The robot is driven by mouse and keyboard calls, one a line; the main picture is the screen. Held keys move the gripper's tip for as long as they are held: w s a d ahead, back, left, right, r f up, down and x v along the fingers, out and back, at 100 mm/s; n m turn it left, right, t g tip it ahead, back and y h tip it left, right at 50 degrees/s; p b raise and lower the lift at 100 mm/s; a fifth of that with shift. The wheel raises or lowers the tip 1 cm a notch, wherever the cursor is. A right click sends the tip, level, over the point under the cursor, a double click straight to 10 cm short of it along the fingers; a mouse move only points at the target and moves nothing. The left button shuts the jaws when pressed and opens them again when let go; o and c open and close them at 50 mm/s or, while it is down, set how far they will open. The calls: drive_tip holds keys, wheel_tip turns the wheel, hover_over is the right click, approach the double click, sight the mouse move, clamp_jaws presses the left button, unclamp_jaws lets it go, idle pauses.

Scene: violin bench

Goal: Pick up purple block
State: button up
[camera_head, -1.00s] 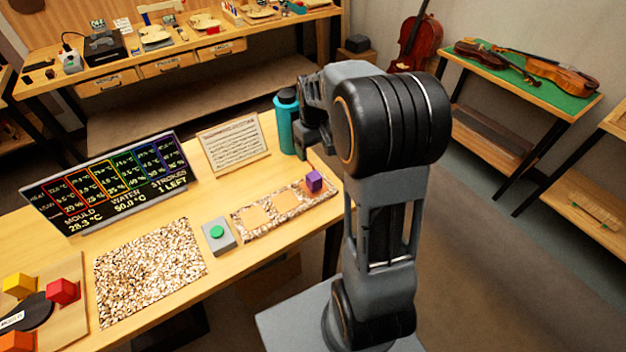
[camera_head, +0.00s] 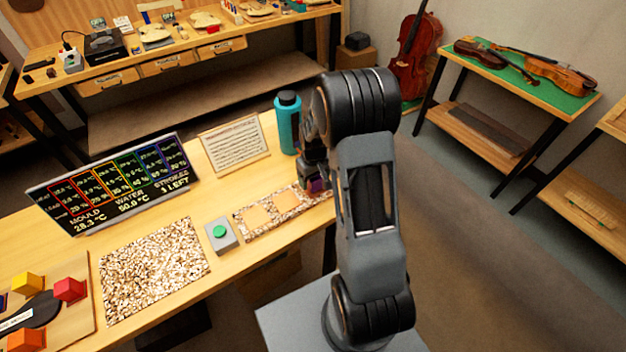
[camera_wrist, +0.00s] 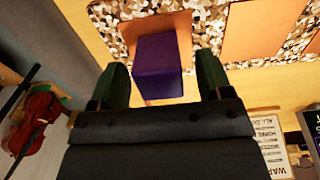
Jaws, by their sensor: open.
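The purple block (camera_wrist: 160,68) stands on an orange square at the right end of a speckled strip (camera_head: 245,222). In the wrist view it lies between and just ahead of the two green fingertips of my gripper (camera_wrist: 162,85). The fingers are open, one on each side of the block, with a gap on both sides. In the head view my gripper (camera_head: 314,180) is low over the strip's right end and hides most of the block; only a small purple patch (camera_head: 316,185) shows.
A green button box (camera_head: 220,235), a speckled mat (camera_head: 153,270) and a display panel (camera_head: 115,185) are further left. The table's front edge is close to the strip.

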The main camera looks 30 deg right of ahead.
drive_tip(key=shift+f, duration=0.7)
drive_tip(key=c, duration=1.1)
drive_tip(key=shift+r, duration=0.1)
